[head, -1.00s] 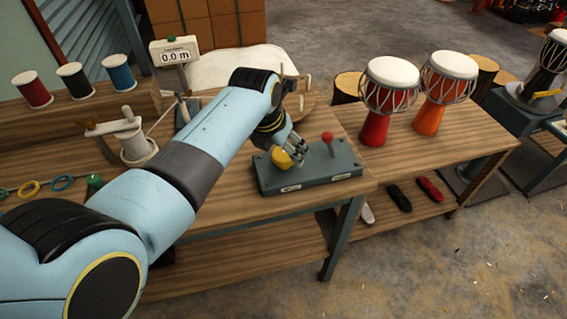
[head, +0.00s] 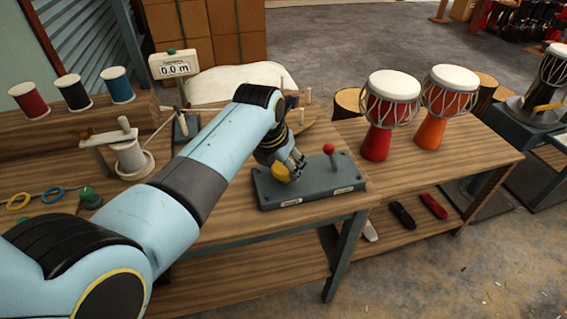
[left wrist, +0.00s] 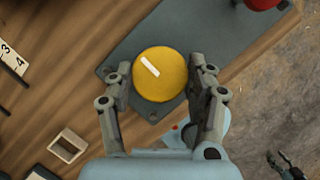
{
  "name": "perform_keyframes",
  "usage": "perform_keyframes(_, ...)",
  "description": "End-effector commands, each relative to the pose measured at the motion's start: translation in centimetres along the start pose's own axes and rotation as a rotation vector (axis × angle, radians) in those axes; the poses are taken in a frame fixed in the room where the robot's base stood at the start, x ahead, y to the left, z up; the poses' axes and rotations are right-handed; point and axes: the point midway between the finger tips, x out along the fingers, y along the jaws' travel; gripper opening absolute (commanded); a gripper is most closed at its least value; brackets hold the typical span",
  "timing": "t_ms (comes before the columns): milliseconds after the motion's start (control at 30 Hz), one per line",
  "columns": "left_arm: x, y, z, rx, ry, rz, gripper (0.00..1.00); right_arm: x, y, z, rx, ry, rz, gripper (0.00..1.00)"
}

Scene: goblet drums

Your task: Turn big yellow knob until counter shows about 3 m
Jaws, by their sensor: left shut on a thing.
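The big yellow knob (head: 279,174) sits on the left part of a grey control box (head: 316,187). My left gripper (head: 290,167) reaches down onto it. In the left wrist view the knob (left wrist: 160,74) lies between the two fingers of my left gripper (left wrist: 160,80), shut on its sides. Its white mark slants from upper left to lower right. The counter (head: 174,68) at the back left reads 0.0 m. What looks like my right gripper (left wrist: 285,166) shows small at the lower right of the wrist view; its jaw state is unclear.
A red-topped lever (head: 330,150) stands on the box, right of the knob. Two goblet drums, red (head: 378,142) and orange (head: 431,130), stand farther right. A white cord reel (head: 131,158) is at the left, near a green knob (head: 88,196). Several spools stand behind.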

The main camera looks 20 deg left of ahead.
Motion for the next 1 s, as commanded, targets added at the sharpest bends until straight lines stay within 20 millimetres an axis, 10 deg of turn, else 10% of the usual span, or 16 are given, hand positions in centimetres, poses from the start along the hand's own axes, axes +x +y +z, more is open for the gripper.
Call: perform_keyframes(1000,-0.1,0.3,0.2,0.467,0.001,-0.194,0.23,-3.4,0.1,-0.4,0.001,0.001,-0.002,0.41)
